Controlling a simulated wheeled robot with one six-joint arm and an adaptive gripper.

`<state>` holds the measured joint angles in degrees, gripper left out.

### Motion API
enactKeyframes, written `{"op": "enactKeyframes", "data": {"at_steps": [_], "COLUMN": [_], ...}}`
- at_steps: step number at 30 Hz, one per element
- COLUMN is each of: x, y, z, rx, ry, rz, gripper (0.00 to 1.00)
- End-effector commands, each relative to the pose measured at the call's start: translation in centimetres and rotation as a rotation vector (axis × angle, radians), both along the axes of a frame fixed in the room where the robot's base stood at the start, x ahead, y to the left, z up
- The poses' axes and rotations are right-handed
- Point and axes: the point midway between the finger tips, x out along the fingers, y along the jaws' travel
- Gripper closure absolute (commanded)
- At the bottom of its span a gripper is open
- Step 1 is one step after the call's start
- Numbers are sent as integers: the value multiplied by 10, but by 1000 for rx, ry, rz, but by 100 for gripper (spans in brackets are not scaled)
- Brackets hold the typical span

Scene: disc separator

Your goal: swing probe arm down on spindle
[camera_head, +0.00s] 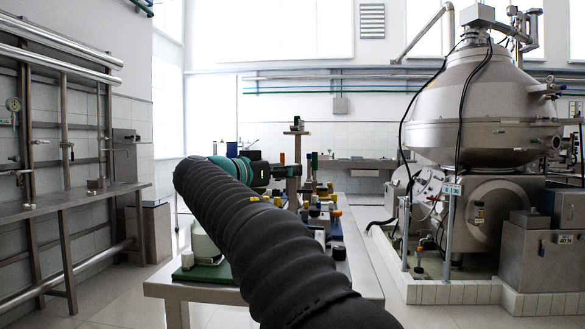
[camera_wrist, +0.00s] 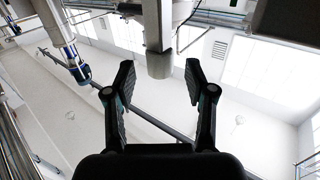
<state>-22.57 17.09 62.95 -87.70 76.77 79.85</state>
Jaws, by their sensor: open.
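In the wrist view my gripper (camera_wrist: 160,66) is open, its two black fingers spread apart with nothing held. A pale metal post (camera_wrist: 157,25) with a grey block (camera_wrist: 160,65) at its end shows between and beyond the fingertips. A device with blue bands (camera_wrist: 76,58) stands at upper left in that view. I cannot tell which of these parts is the probe arm or the spindle. The arm hides part of the bench, and the fingers cannot be made out there.
The bench (camera_head: 190,292) carries several small coloured-cap parts (camera_head: 318,210) and a pale rounded unit on a green base (camera_head: 205,272). A large steel separator (camera_head: 470,100) stands at right on a tiled plinth. A pipe rack (camera_head: 65,130) stands at left.

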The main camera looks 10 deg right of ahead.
Motion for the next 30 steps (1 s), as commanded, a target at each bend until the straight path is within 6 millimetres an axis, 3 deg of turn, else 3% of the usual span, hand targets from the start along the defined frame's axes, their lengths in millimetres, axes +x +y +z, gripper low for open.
{"op": "enactKeyframes", "data": {"at_steps": [7, 17, 18, 24, 30], "x": [16, 19, 19, 19, 19], "y": [-22, -26, -26, -26, -26], "z": [0, -1, -1, 0, 0], "rx": [0, 0, 0, 0, 0], "ry": [2, 1, 1, 1, 1], "rz": [-1, 1, 1, 1, 1], "gripper": [45, 45, 48, 98, 100]}}
